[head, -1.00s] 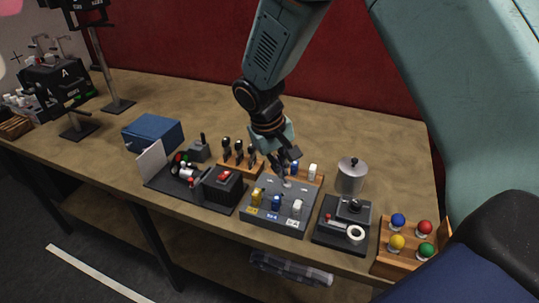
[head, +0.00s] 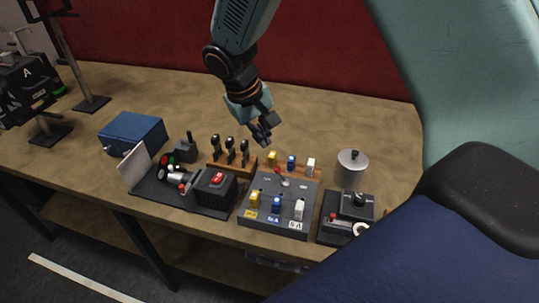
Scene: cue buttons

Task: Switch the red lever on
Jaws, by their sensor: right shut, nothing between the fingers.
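The red lever (head: 278,171) is small and stands on the grey panel (head: 268,222). Its red tip leans toward the upper left, away from the yellow, blue and white switches at the panel's front. My right gripper (head: 264,137) hangs above and behind the lever, apart from it. Its dark fingers are together with nothing between them. The lever is fully visible, but the panel's small markings are too small to read. My left gripper is not in view.
Left of the panel is a black box with a red button (head: 217,178). Behind stand wooden racks with dark-handled keys (head: 230,150) and coloured switches (head: 291,161). The table behind is clear.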

